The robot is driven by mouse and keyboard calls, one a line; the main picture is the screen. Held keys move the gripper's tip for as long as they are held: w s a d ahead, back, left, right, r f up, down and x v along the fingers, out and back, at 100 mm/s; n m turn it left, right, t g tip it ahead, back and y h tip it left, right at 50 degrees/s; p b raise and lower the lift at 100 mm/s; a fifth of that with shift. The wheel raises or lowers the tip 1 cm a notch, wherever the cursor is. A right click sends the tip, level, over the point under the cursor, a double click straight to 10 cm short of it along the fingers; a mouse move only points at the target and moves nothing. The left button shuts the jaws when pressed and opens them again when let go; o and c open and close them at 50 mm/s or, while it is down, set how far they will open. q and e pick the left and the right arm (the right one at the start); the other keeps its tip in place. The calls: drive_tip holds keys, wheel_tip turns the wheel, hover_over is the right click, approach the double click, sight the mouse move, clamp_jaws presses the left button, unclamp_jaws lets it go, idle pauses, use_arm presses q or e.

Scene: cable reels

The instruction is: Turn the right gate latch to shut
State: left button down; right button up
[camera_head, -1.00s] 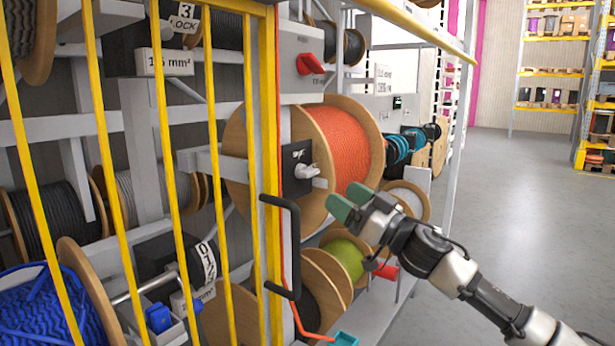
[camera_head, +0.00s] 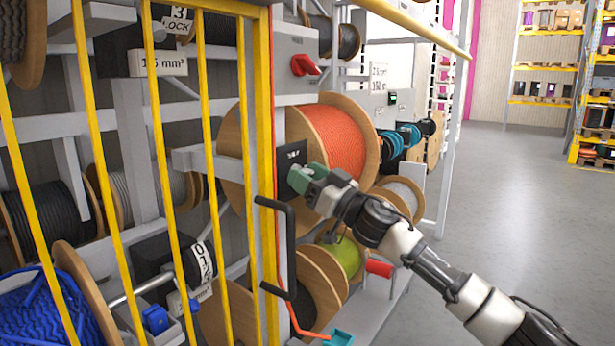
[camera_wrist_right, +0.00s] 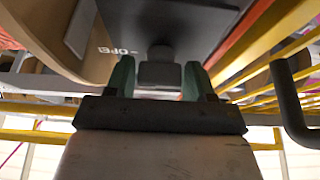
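In the right wrist view the knob (camera_wrist_right: 157,72) shows between and just beyond the two spread fingertips of this gripper (camera_wrist_right: 158,80), with gaps on both sides. White lettering on the plate (camera_wrist_right: 180,22) reads partly "OPE". My left gripper is not in view.
A black gate handle (camera_head: 289,240) stands just below the latch. An orange cable reel (camera_head: 345,140) is close behind the gripper. A red switch (camera_head: 304,65) is above, and a green reel (camera_head: 343,257) below. The floor to the right (camera_head: 500,200) is clear.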

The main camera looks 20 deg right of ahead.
drive_tip(key=c, duration=0.5)
drive_tip(key=n+g+y+p, duration=0.1)
drive_tip(key=n, duration=0.1)
drive_tip(key=n+g+y+p, duration=0.1)
drive_tip(key=n+p, duration=0.1)
drive_tip(key=n, duration=0.1)
drive_tip(key=shift+r+n, duration=0.2)
drive_tip(key=shift+n, duration=0.1)
drive_tip(key=n+g+p, duration=0.1)
drive_tip(key=n, duration=0.2)
drive_tip(key=n+g+y+p, duration=0.1)
drive_tip(key=n+p, duration=0.1)
drive_tip(key=n, duration=0.1)
drive_tip(key=shift+w+d+g, duration=0.1)
drive_tip(key=shift+g, duration=0.3)
drive_tip(key=n+g+p, duration=0.1)
drive_tip(key=n, duration=0.2)
drive_tip(key=n+g+p, duration=0.1)
drive_tip(key=n, duration=0.1)
drive_tip(key=shift+n+g+p, duration=0.3)
drive_tip(key=shift+n, duration=0.1)
drive_tip(key=n+g+h+p, duration=0.1)
drive_tip(key=n, duration=0.3)
drive_tip(key=shift+n, duration=0.4)
drive_tip(key=shift+f, duration=0.1)
